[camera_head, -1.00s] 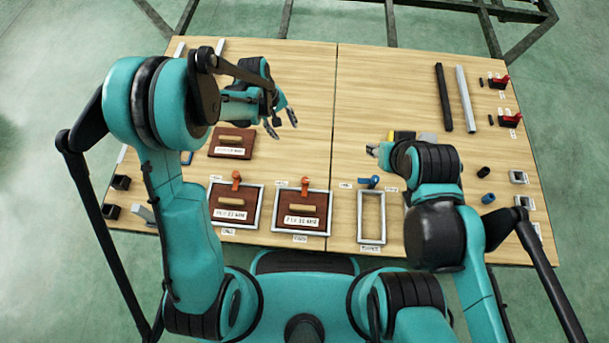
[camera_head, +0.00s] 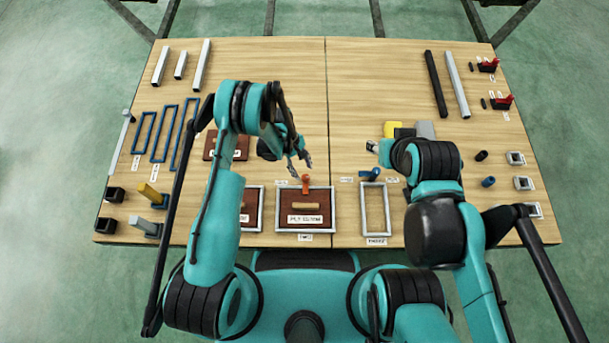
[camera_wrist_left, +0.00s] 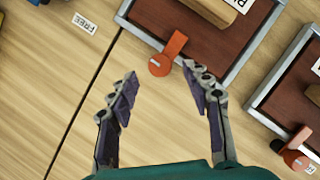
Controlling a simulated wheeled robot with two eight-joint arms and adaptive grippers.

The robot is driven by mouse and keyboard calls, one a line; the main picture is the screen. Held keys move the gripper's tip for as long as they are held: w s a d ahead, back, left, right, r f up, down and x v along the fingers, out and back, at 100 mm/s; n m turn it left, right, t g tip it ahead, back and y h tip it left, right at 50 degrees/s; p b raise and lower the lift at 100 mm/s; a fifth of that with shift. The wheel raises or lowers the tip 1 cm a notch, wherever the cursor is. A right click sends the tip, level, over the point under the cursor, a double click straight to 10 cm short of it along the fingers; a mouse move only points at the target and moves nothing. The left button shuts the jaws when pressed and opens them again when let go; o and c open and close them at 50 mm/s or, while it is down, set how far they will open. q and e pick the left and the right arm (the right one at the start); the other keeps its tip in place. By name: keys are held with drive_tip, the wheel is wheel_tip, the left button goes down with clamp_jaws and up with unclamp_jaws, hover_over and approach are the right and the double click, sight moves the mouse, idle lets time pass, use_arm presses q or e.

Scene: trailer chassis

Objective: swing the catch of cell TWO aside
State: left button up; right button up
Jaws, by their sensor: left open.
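Cell TWO (camera_head: 333,211) is the middle grey frame, with a brown panel and a wooden handle inside. Its orange catch (camera_head: 306,183) stands at the frame's far edge. In the left wrist view the catch (camera_wrist_left: 175,43) has its round pivot on the table and its arm lying across the frame edge onto the panel side. My left gripper (camera_head: 301,168) is open and empty just beyond the catch. In the left wrist view the fingertips (camera_wrist_left: 160,75) spread to either side of the pivot, without visible contact. My right gripper (camera_head: 373,148) is small and its jaws are unclear.
Cell ONE (camera_head: 262,210) is partly hidden by my left arm; its orange catch shows in the left wrist view (camera_wrist_left: 294,159). To the right is an empty frame (camera_head: 387,212) with a blue catch (camera_head: 370,174). The table (camera_head: 270,65) is clear beyond the gripper.

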sight(305, 177)
use_arm(q)
drive_tip(key=b+x, duration=0.1)
drive_tip(key=x, duration=0.3)
drive_tip(key=shift+r, duration=0.1)
clamp_jaws()
